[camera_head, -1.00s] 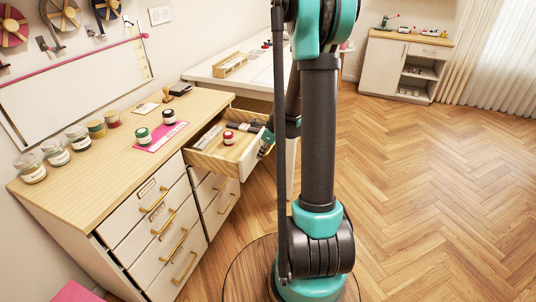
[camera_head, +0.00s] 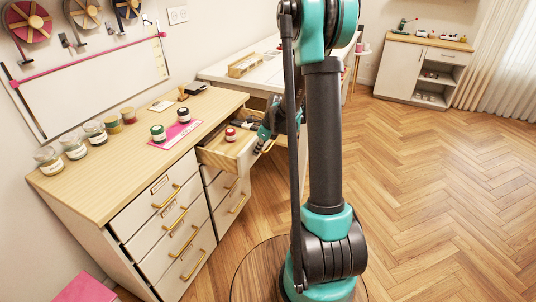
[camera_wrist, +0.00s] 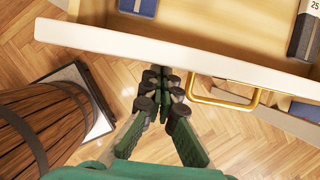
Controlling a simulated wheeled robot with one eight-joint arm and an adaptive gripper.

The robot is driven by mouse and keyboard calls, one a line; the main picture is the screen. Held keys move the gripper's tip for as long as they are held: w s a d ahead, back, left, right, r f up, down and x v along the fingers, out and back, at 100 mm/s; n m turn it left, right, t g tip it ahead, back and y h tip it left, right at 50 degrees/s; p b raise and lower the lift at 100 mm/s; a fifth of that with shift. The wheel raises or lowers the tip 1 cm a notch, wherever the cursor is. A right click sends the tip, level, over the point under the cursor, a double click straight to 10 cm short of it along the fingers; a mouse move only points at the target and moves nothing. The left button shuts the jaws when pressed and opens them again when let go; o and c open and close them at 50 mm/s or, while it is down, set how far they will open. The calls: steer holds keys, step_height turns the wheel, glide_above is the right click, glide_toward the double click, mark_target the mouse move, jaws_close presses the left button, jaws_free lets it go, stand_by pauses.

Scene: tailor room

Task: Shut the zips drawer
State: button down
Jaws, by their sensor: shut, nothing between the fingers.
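One drawer (camera_head: 217,158) of the wooden-topped cabinet stands partly open, at the top of the right-hand column. It holds a red-lidded jar and dark items. I cannot read its label, so I cannot confirm that it is the zips drawer. In the wrist view its pale front panel (camera_wrist: 120,42) runs across the top, with a gold handle (camera_wrist: 225,103) on its outer face. My gripper (camera_wrist: 155,76) is shut and empty at the outer side of this panel, left of the handle. Whether the fingertips touch the panel is unclear. In the head view my gripper (camera_head: 266,132) is partly hidden beside the drawer.
Other drawers (camera_head: 152,205) below and to the left look shut. Jars, a pink sheet (camera_head: 176,134) and small items lie on the cabinet top (camera_head: 120,170). A white table (camera_head: 225,72) stands behind. A wooden barrel (camera_wrist: 45,125) is left in the wrist view. Floor on the right is clear.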

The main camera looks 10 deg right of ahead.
steer(key=w+a, duration=0.4)
steer(key=a, duration=0.1)
steer(key=w+a, duration=0.4)
steer(key=a, duration=0.2)
steer(key=w+a, duration=0.4)
steer(key=a, duration=0.1)
steer(key=shift+a, duration=0.3)
steer(key=shift+w+a+r, duration=0.1)
